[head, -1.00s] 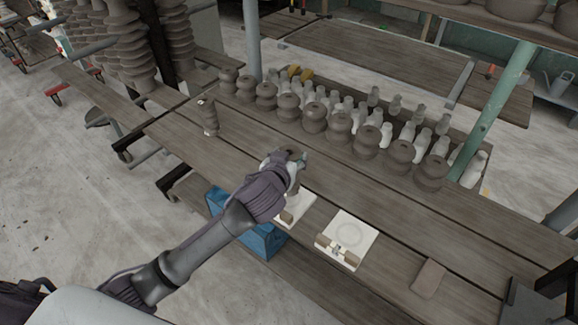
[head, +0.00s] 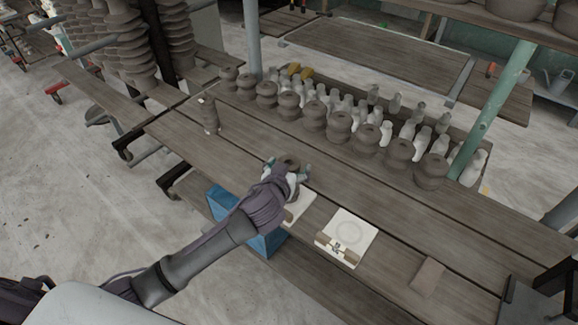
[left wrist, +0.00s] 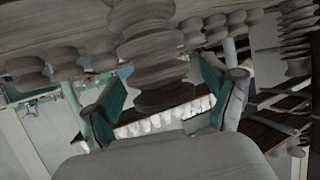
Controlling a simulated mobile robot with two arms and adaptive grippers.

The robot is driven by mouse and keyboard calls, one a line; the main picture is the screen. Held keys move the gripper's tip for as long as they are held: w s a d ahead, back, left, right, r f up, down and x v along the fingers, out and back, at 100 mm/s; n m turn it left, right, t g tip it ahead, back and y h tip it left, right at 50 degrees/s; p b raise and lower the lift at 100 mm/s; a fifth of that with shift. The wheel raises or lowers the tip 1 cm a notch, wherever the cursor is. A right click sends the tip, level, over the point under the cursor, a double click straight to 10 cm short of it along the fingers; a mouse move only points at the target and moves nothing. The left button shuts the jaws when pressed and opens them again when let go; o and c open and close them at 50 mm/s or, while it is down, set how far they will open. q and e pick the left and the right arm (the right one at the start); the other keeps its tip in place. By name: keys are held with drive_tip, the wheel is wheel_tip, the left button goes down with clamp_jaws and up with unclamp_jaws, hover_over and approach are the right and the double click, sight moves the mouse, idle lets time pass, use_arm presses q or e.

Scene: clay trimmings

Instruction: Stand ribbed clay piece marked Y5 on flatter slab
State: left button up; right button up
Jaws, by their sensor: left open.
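A ribbed grey-brown clay piece (head: 290,161) stands between the spread fingers of my left gripper (head: 287,168), above the left white board. In the left wrist view, a ribbed clay piece (left wrist: 155,74) fills the gap between the teal fingers of the gripper (left wrist: 163,80), which is open. I cannot tell whether the fingers touch it. A slender ribbed piece (head: 210,117) with a pale tag stands alone at the table's left. No Y5 mark is readable. A flat brown slab (head: 427,277) lies at the right front. My right gripper is not in view.
A white board (head: 366,236) with a faint ring and small brown blocks lies right of my gripper; another white board (head: 304,203) is partly hidden by it. Rows of ribbed clay pieces (head: 339,127) and pale bottle shapes line the back. A green post (head: 497,88) stands at the right.

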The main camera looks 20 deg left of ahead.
use_arm(q)
drive_tip(key=b+v, duration=0.1)
drive_tip(key=v, duration=1.1)
drive_tip(key=shift+r, duration=0.15)
